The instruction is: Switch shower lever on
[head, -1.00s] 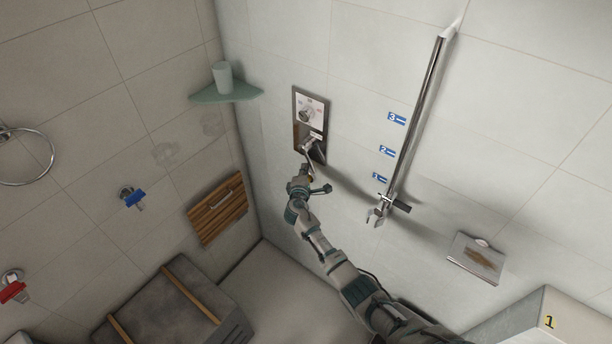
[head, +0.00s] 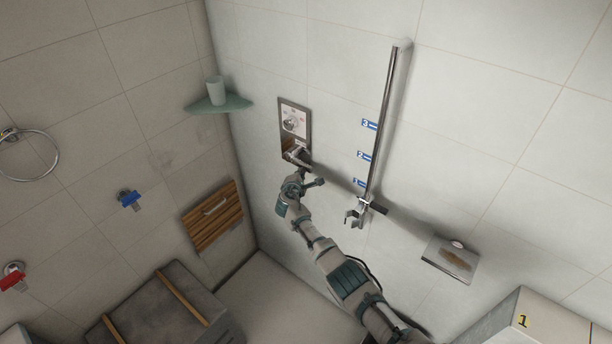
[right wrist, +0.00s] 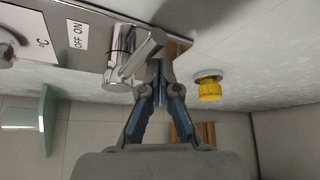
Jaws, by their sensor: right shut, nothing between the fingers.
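The shower control panel (head: 281,115) is on the wall, with a white dial plate above and the chrome shower lever (right wrist: 136,56) at its lower end. In the right wrist view the lever sticks out from the panel (right wrist: 90,68), below an "OFF ON" label (right wrist: 77,35). My right gripper (right wrist: 158,68) is shut and empty, its blue-lined fingers meeting right beside the lever's end. It seems to touch the lever, but I cannot tell for certain. In the head view my right gripper (head: 299,168) is at the panel's lower edge and partly hides the lever. My left gripper is not in view.
A chrome shower rail (head: 383,120) with a holder (head: 358,211) stands right of the panel. A corner shelf (head: 222,104) with a cup (head: 215,88) is to the left. A yellow knob (right wrist: 209,88) sits right of the fingers in the right wrist view. A soap dish (head: 450,260) is lower right.

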